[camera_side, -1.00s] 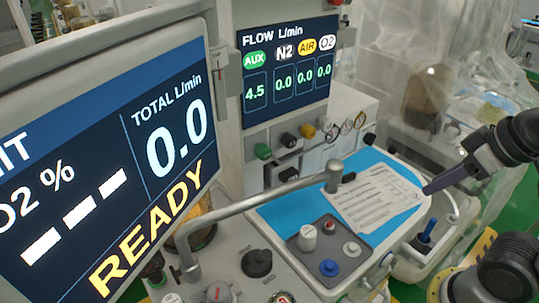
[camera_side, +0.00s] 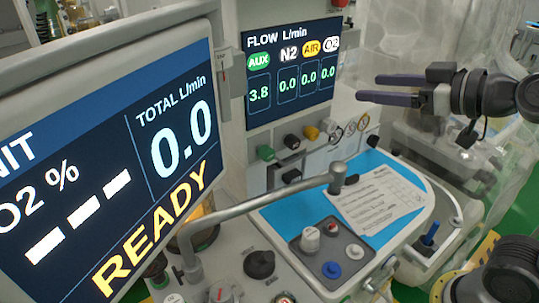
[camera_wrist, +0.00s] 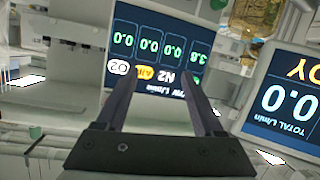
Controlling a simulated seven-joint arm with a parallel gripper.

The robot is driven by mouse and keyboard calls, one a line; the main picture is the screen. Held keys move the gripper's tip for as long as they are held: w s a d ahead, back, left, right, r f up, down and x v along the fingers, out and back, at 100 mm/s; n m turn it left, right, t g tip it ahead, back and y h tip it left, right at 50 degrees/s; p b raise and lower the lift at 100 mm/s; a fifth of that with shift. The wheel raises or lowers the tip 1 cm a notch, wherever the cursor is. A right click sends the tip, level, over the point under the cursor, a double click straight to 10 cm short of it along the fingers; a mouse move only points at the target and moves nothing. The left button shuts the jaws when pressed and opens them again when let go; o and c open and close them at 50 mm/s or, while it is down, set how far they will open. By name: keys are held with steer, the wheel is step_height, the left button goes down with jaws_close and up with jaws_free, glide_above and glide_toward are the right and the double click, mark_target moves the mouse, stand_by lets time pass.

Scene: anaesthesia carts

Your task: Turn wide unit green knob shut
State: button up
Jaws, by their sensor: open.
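The green knob (camera_side: 265,153) is at the left end of a row of knobs under the flow screen (camera_side: 290,75) in the side view. The screen's green AUX column reads 3.8; N2, AIR and O2 read 0.0. My gripper (camera_side: 368,88) is open and empty, up and to the right of the knobs, with its fingers pointing left toward the flow screen. In the wrist view the two dark fingers (camera_wrist: 160,88) are spread, with the upside-down flow screen (camera_wrist: 150,50) beyond them.
Black (camera_side: 292,142) and yellow (camera_side: 311,133) knobs sit close to the right of the green one. A bent grey rail (camera_side: 270,198) crosses in front, above a blue worktop (camera_side: 290,215) with a paper sheet (camera_side: 380,200). A large READY monitor (camera_side: 110,150) stands at the left.

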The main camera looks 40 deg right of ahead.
steer(key=w+r+m+t+h, duration=0.1)
steer(key=w+t+h, duration=0.15)
steer(key=w, duration=0.35)
steer(key=n+g+h, duration=0.3)
steer(key=n+h, duration=0.1)
glide_toward(270, 157)
steer(key=shift+y, duration=0.45)
steer(key=x, duration=1)
steer(key=shift+w+d, duration=0.25)
steer(key=shift+d, duration=0.2)
jaws_close()
